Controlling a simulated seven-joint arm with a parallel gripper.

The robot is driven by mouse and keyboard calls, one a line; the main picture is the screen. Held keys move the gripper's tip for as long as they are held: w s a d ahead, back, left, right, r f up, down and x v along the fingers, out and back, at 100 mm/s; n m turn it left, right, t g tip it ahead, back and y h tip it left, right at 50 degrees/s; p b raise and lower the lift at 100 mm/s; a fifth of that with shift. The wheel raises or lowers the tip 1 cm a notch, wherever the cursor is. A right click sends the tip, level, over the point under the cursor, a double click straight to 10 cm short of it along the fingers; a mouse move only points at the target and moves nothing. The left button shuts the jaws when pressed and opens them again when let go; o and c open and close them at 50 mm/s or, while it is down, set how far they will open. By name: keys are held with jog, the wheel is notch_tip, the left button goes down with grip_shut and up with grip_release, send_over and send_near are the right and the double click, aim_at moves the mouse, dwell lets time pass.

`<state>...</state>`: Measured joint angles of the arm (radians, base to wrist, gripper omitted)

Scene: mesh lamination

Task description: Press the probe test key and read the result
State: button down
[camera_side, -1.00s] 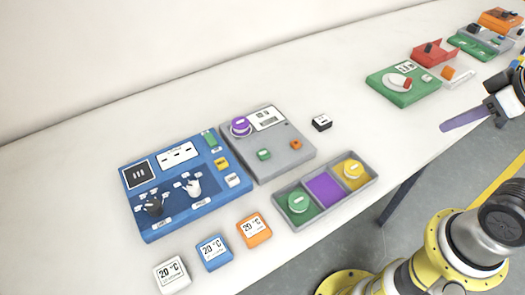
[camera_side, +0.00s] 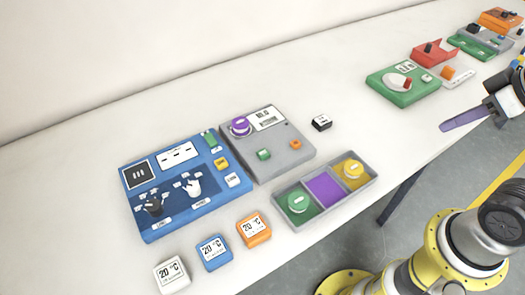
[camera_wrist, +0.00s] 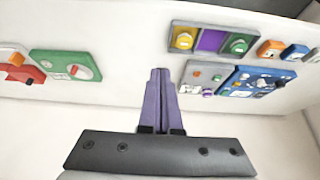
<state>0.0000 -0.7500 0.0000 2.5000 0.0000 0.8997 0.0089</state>
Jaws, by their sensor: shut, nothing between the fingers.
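A grey panel (camera_side: 285,158) carries a purple round knob (camera_side: 240,126), a green key (camera_side: 264,154), an orange key (camera_side: 295,144) and a white display (camera_side: 266,117) with dark characters, too small to read surely. A blue panel (camera_side: 150,228) beside it has a dark screen (camera_side: 139,175), a white display (camera_side: 178,155), a black and a white probe-like piece (camera_side: 193,187), and green, yellow and white keys (camera_side: 232,180). I cannot tell which key is the probe test key. My gripper (camera_side: 444,127), with purple fingers, is shut and empty, right of the panels; its fingers also show in the wrist view (camera_wrist: 160,72).
A grey tray (camera_side: 325,213) holds green and yellow round pieces around a purple compartment. White, blue and orange 20 °C blocks (camera_side: 254,229) stand at the front. A small black block (camera_side: 321,122) lies behind the tray. Green and red devices (camera_side: 403,88) stand far right.

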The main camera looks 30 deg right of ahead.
jog(key=w+a+r+m+t+y, duration=0.25)
jog(key=w+a+r+m, duration=0.25)
jog(key=w+m, duration=0.45)
jog(key=w+a+r+m+t+y, duration=0.1)
jog(key=w+a+r+m+t, duration=0.35)
jog(key=w+m, duration=0.5)
jog(key=m+g+h, duration=0.2)
jog(key=m+g, duration=0.2)
jog(key=m, duration=0.1)
send_over(267, 155)
notch_tip(267, 155, down, 17)
jog(key=shift+s+r+y, duration=0.1)
jog(key=shift+r+y, duration=0.1)
jog(key=shift+y, duration=0.05)
jog(key=shift+f, duration=4.35)
